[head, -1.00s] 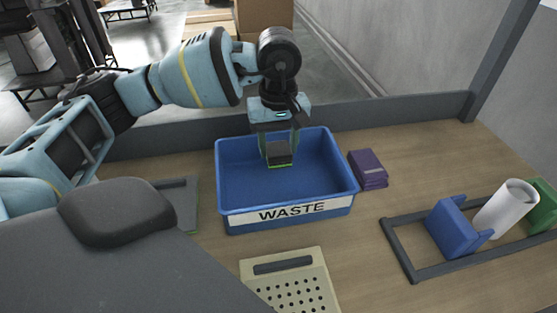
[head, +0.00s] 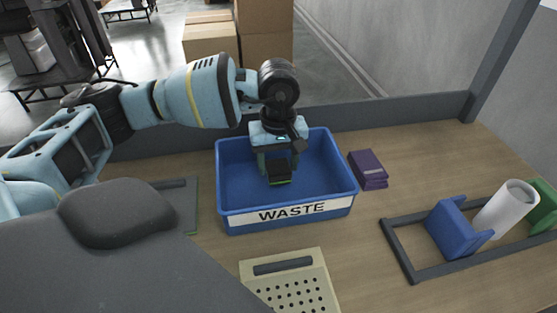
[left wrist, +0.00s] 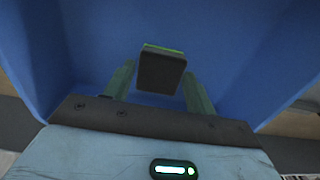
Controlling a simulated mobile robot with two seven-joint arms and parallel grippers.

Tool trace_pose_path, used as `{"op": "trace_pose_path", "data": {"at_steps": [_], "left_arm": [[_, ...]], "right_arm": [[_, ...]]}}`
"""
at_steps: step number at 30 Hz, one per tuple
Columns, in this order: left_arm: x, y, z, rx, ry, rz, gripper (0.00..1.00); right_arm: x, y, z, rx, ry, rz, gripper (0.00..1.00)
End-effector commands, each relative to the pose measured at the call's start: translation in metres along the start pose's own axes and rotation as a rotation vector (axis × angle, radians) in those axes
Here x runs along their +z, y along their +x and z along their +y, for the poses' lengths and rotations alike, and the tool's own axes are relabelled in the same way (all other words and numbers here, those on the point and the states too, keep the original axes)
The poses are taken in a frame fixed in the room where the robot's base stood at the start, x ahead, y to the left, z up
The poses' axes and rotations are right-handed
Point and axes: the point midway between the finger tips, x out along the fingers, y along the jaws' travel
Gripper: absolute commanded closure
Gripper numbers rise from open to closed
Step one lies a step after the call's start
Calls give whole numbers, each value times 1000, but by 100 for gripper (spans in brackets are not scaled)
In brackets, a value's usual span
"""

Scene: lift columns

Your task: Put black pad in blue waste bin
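The black pad (head: 279,168) is a small dark block with a green lower edge. It is between the fingers of my left gripper (head: 279,172), inside the blue waste bin (head: 232,180) and below the level of its rim. The left wrist view shows the pad (left wrist: 161,73) between the two green fingers of my left gripper (left wrist: 160,76), against the blue bin (left wrist: 85,35). The gripper looks shut on the pad, though a thin gap may show at the left finger. Whether the pad touches the bin floor is unclear. My right gripper is out of view.
A purple stack (head: 368,169) stands just right of the bin. A beige perforated tray (head: 315,269) lies in front. A dark frame (head: 400,252) at right surrounds a blue holder (head: 450,228), beside a white cylinder (head: 507,207). A grey wall (head: 375,112) runs behind.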

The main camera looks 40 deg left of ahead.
Motion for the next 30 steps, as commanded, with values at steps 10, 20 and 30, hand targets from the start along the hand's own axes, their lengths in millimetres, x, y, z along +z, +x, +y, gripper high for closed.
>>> {"op": "trace_pose_path", "data": {"at_steps": [10, 20, 30], "left_arm": [[0, -1, 0, 1, 0, 1, 30], [0, -35, 1, 5, 1, 3, 30], [0, -100, 1, 3, 1, 2, 30]], "right_arm": [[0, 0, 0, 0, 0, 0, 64], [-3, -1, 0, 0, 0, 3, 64], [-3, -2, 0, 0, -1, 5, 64]]}}
